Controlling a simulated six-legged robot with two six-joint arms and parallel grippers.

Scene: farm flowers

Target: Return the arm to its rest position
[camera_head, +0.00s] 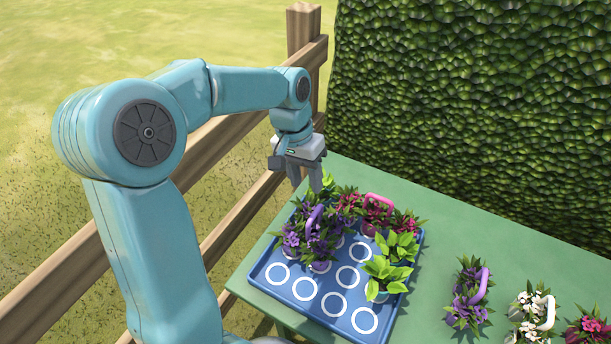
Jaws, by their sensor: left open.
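My left arm comes in from the left, and its gripper (305,178) points down above the far left corner of the blue tray (272,262). The gripper is open, and I see nothing between its fingers. Its fingertips are close to the leaves of the plants at the tray's back, and I cannot tell whether they touch. The tray holds purple flowers (292,237) with a purple handle, red flowers (404,222) with a pink handle, and green leafy plants (399,246). Several white-ringed spots at the tray's front are empty. My right gripper is not in view.
The tray stands on a green table (452,230). Purple flowers (467,292), white flowers (530,308) and red flowers (590,326) stand at the table's right. A wooden fence (222,232) runs behind my arm on the left. A tall hedge (470,100) borders the table's back.

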